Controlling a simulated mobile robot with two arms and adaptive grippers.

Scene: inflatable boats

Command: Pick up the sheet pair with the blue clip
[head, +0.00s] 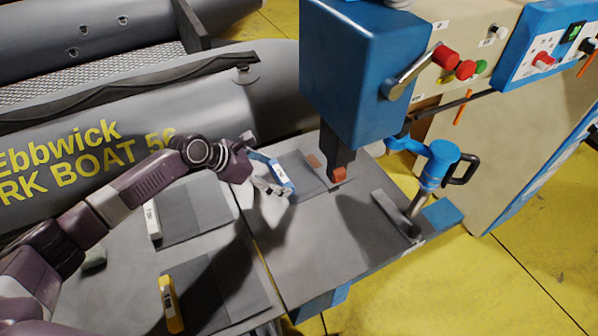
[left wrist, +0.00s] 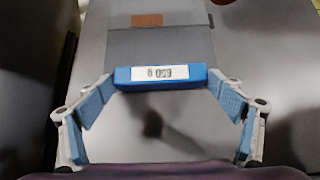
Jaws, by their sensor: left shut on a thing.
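The blue clip (head: 282,178) sits at the near edge of a grey sheet pair (head: 303,170) on the light grey worktable (head: 320,250). In the left wrist view the blue clip (left wrist: 160,84) has a white label, and the grey sheets (left wrist: 160,46) stretch away behind it with a brown patch on them. My left gripper (head: 277,180) is shut on the blue clip, one blue-padded finger at each end of it. I cannot tell whether the sheets are lifted off the table. My right gripper is not in view.
Sheets with a white clip (head: 152,220) and a yellow clip (head: 170,303) lie on the left part of the table. A blue press head (head: 360,75) with an orange tip (head: 340,174) hangs close by the sheet pair. A blue clamp (head: 437,165) stands right. A grey boat (head: 150,110) lies behind.

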